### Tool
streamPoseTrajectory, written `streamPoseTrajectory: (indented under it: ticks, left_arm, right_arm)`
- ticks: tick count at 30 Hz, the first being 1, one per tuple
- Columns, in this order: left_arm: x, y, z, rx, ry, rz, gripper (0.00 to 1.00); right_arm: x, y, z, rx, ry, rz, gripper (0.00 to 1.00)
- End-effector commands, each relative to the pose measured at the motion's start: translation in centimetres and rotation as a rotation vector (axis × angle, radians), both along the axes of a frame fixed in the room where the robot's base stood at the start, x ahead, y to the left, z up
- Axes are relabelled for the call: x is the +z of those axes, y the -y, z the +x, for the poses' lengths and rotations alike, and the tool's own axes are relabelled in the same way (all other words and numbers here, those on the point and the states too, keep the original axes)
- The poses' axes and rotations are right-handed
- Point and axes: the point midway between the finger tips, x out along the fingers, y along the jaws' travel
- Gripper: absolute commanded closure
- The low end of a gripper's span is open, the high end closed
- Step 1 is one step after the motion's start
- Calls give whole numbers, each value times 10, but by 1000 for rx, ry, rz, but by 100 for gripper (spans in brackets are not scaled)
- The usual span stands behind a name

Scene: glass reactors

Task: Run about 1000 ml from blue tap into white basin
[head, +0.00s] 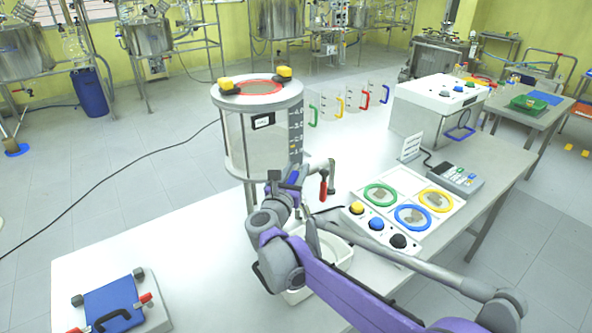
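A clear cylindrical vessel (240,142) with a scale strip stands on legs on the table, its lid carrying a red ring and two yellow knobs. A small blue part (293,178), perhaps the blue tap's handle, shows under the vessel at my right gripper (288,184). The gripper is up against it; its fingers are too small and covered to tell open from shut. A red handle (323,186) hangs just right of it. The white basin (346,266) sits below, largely hidden by my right arm. I cannot make out a stream or the basin's liquid level. My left gripper is out of view.
Right of the basin are a button box (376,224) and a white panel (447,212) with colored rings. A keypad device (455,180) and a white box (440,95) stand farther back. A blue-lidded case (112,304) lies front left. The table's left middle is clear.

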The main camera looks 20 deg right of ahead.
Motion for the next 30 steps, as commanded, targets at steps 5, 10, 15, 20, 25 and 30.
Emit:
streamPoseTrajectory:
  ticks: [5,10,15,20,25,30]
  left_arm:
    - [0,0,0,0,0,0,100]
    - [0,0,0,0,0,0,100]
    - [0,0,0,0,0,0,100]
    - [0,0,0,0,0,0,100]
    - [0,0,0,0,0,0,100]
    - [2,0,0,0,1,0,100]
  right_arm:
    - [0,1,1,0,0,0,60]
    - [0,1,1,0,0,0,76]
    - [0,1,1,0,0,0,100]
    - [0,1,1,-1,0,0,100]
    - [0,1,1,-18,1,1,100]
    - [0,2,0,-82,1,1,100]
